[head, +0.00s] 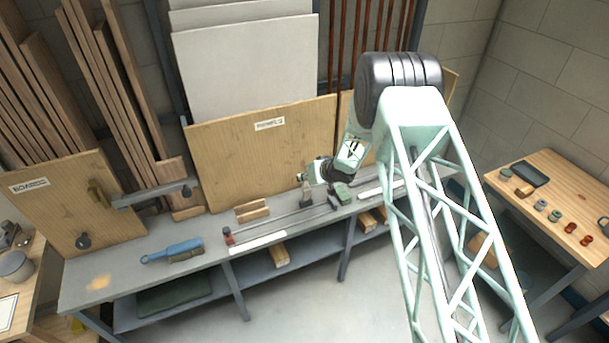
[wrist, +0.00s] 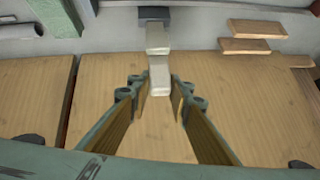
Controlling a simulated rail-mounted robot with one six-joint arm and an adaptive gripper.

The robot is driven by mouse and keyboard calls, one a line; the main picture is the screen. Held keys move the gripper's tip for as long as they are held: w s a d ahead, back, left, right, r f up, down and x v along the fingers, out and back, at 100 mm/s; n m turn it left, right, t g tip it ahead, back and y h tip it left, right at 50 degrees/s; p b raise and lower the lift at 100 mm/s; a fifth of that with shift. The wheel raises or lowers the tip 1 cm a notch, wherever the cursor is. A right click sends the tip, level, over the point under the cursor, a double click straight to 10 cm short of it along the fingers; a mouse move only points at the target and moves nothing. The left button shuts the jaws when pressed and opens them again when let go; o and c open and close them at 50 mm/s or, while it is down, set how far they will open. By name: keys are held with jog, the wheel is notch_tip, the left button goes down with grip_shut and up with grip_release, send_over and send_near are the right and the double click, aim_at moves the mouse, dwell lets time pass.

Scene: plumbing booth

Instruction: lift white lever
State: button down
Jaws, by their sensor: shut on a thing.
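The white lever (wrist: 159,76) shows in the wrist view as a pale, jointed strip. It runs from a dark block (wrist: 154,13) at the top of the picture down between my fingers. My gripper (wrist: 161,92) is shut on the lever's near end, with one finger on each side. In the head view my gripper (head: 309,174) is low over the back of the workbench, close to the wooden panel. The lever is too small there to tell apart from the fingertips.
The grey workbench (head: 112,268) carries a blue tool (head: 178,249), a long rail (head: 280,220) and small wood blocks (head: 252,211). A wooden panel (head: 225,165) stands close behind my gripper. A side table (head: 550,185) with small fittings is at right.

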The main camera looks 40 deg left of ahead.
jog(key=shift+s+f, duration=0.35)
jog(key=shift+f, duration=0.2)
jog(key=c, duration=2.4)
grip_release()
jog(key=shift+s, duration=0.15)
jog(key=shift+w+d, duration=0.1)
jog(key=shift+w, duration=0.1)
jog(key=shift+r, duration=0.1)
jog(key=shift+d+r, duration=0.35)
jog(key=shift+r, duration=0.25)
jog(key=shift+r+v, duration=0.2)
jog(key=shift+v, duration=5.2)
jog(key=shift+w+a, duration=0.15)
